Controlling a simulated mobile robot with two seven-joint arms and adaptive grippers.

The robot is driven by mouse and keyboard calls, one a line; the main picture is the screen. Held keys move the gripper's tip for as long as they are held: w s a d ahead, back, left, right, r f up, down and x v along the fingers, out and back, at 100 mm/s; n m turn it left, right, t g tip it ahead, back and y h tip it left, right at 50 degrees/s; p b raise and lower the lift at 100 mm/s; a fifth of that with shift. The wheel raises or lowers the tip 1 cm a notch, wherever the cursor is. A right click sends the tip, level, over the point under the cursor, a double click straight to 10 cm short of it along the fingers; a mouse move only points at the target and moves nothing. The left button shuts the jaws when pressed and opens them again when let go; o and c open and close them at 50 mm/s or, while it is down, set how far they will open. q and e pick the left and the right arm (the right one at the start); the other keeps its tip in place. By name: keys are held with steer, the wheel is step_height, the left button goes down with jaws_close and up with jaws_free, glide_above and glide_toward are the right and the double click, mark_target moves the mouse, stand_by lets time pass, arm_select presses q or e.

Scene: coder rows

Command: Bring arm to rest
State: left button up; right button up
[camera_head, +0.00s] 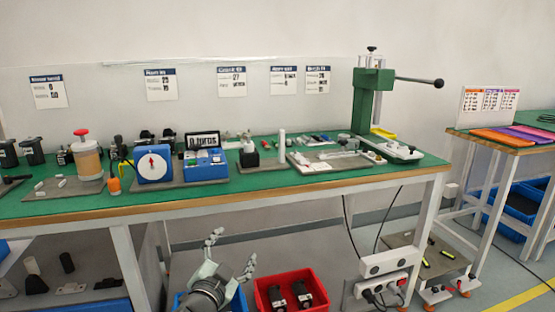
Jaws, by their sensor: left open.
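My left gripper (231,255) shows at the bottom middle of the head view, below the front edge of the green-topped workbench (230,185). Its two fingers point up and stand apart, open, with nothing between them. It is in front of a blue bin (238,300), which it partly hides. My right gripper is not in view.
A red bin (262,290) with dark parts stands right of my left gripper. A power strip (388,262) with cables hangs under the bench. A blue device (152,167) and a green press (372,95) stand on the bench. A second table (500,140) is at right.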

arm_select(q)
steer(key=s+a+f+n+g+y+p, duration=0.1)
steer(key=s+a+f+n+g+y, duration=0.2)
steer(key=s+a+f, duration=0.45)
steer(key=s+a+f+n+g+y, duration=0.2)
steer(key=s+a+f+n+g, duration=0.15)
steer(key=s+f, duration=0.65)
steer(key=s+a+f+n+g, duration=0.1)
steer(key=s+a+f+g, duration=0.1)
steer(key=s, duration=0.7)
steer(key=s+a+f+g, duration=0.3)
steer(key=s+f+g, duration=0.2)
steer(key=s, duration=0.5)
step_height(320, 180, down, 2)
steer(key=shift+a+f+n+p, duration=0.2)
steer(key=shift+n+p, duration=0.15)
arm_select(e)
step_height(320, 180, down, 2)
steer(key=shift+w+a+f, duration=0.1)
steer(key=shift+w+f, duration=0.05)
